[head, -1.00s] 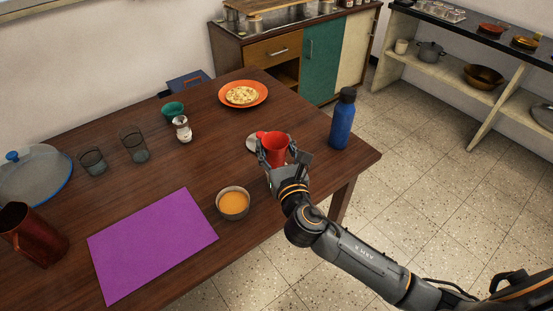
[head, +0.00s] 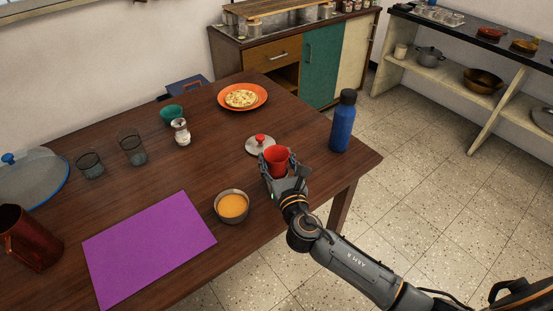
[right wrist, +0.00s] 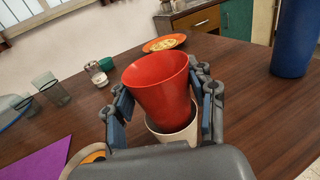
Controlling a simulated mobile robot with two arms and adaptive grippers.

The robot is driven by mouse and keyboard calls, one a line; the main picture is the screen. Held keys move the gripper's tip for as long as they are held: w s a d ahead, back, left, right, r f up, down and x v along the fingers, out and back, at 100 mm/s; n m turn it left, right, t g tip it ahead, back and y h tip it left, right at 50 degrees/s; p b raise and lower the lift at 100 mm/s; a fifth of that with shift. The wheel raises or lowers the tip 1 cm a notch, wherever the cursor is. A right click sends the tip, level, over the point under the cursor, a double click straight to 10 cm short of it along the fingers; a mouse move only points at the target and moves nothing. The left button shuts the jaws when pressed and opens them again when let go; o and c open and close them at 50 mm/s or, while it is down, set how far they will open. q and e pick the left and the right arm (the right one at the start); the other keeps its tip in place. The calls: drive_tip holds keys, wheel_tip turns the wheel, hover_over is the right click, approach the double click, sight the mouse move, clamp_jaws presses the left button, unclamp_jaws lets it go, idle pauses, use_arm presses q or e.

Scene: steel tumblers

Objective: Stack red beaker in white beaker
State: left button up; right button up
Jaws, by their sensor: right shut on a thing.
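The red beaker (head: 277,156) is near the table's right front edge, between the fingers of my right gripper (head: 275,172). In the right wrist view the red beaker (right wrist: 160,85) is upright, its open mouth showing. My right gripper (right wrist: 165,97) has a finger on each side and is shut on it. The white beaker (right wrist: 178,134) shows just below, its rim around the lower part of the red beaker. The red beaker's base is hidden, so how deep it sits cannot be told. In the head view the gripper mostly hides the white beaker. My left gripper is not in view.
A metal lid with a red knob (head: 260,144) lies just behind the gripper. A bowl of orange soup (head: 232,206) stands to its left, and a blue bottle (head: 342,122) to its right. A purple mat (head: 150,250) and a pizza plate (head: 243,97) are farther off.

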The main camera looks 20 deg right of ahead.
drive_tip(key=shift+f, duration=0.45)
drive_tip(key=o, duration=1.2)
drive_tip(key=shift+r, duration=0.2)
drive_tip(key=s, duration=0.8)
drive_tip(key=s+r, duration=0.1)
drive_tip(key=s, duration=0.3)
drive_tip(key=shift+a+b, duration=0.3)
